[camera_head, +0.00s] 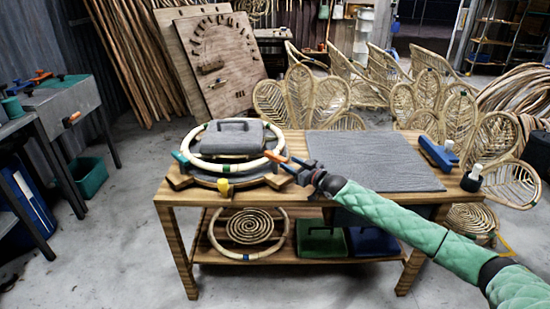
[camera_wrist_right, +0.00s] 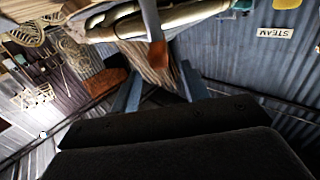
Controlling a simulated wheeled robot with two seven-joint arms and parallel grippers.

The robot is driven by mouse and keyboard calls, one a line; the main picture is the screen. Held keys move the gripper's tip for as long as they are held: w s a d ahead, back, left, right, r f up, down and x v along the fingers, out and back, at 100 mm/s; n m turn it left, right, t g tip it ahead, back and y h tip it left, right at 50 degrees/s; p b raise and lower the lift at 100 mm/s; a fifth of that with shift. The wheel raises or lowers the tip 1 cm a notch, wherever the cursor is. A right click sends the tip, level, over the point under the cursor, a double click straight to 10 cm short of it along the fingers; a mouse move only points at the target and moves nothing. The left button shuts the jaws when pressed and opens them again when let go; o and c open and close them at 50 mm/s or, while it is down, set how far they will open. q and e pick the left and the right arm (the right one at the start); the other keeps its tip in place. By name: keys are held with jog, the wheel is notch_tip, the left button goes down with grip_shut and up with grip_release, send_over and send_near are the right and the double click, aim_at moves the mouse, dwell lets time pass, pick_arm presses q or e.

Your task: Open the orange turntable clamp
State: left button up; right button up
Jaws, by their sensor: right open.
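The round turntable (camera_head: 231,183) sits on the left part of the wooden table, with a pale rattan ring (camera_head: 205,165) on it. The orange clamp (camera_head: 274,156) is at the ring's right side. My right gripper (camera_head: 298,168) is just right of this clamp. In the right wrist view my open right gripper (camera_wrist_right: 160,88) has its two fingers apart. An orange-tipped grey bar, seemingly the clamp handle (camera_wrist_right: 158,54), shows ahead between the fingertips; I cannot tell whether they touch. Rattan shows beyond it. My left gripper is not in view.
A teal clamp (camera_head: 180,157) and a yellow clamp (camera_head: 224,186) sit at the turntable's edge. A grey weight (camera_head: 233,135) rests inside the ring. A grey mat (camera_head: 372,160), a blue tool (camera_head: 438,153) and a white-topped bottle (camera_head: 472,178) are on the table's right side.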

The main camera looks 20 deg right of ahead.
aim_at(278, 156)
jog(key=p+x, duration=0.1)
jog(key=x, duration=0.5)
jog(key=shift+w, duration=0.1)
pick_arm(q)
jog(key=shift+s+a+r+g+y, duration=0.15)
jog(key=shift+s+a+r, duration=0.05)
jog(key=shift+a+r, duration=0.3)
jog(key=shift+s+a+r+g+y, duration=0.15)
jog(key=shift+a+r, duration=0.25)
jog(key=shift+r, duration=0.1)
pick_arm(e)
jog(key=shift+w+a, duration=0.35)
jog(key=shift+w, duration=0.15)
jog(key=c, duration=1)
